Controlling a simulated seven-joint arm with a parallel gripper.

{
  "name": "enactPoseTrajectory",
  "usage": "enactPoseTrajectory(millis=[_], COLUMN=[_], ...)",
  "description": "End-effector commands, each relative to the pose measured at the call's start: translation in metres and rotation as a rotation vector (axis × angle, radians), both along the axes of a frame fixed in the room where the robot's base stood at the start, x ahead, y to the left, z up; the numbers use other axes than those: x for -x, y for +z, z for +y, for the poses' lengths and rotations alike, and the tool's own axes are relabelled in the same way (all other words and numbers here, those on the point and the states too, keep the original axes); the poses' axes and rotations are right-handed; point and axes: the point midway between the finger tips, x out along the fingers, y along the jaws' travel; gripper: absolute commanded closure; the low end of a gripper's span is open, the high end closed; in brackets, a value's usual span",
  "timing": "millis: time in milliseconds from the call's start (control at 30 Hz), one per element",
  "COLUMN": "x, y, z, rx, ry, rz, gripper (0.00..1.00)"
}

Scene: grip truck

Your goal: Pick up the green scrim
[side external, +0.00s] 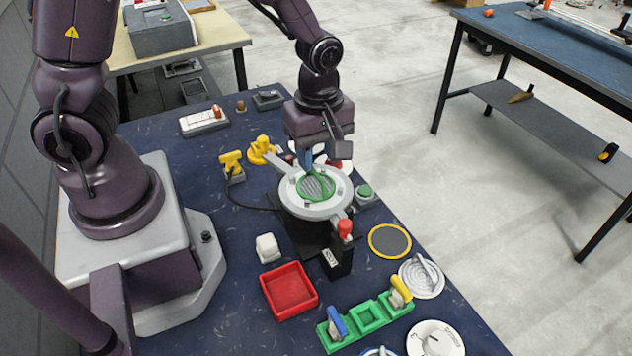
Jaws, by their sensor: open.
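The green scrim (318,188), a round mesh with a green rim, lies in the centre of a round light-grey ring fixture (299,207) on the table. My gripper (322,163) points down just above the scrim's far side, with its jaws open. A bluish finger shows near the green rim. From this view I cannot tell whether a fingertip touches the rim. Part of the scrim's far edge is hidden by the fingers.
A red-topped clamp (344,229) stands at the fixture's front. A red tray (289,290), white block (267,247) and green holder (366,314) are nearer. A yellow tool (231,163) stands left.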

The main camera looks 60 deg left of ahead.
Motion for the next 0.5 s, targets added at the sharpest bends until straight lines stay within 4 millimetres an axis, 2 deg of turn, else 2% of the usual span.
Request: enactPoseTrajectory(millis=[200,300,500], x=[0.004,0.003,0.003], y=[-0.033,-0.044,-0.048], z=[0.0,0.0,-0.001], rx=[-0.001,-0.001,0.0], ry=[0.001,0.0,0.0], rz=[0.006,0.004,0.0], gripper=[0.6,0.6,0.6])
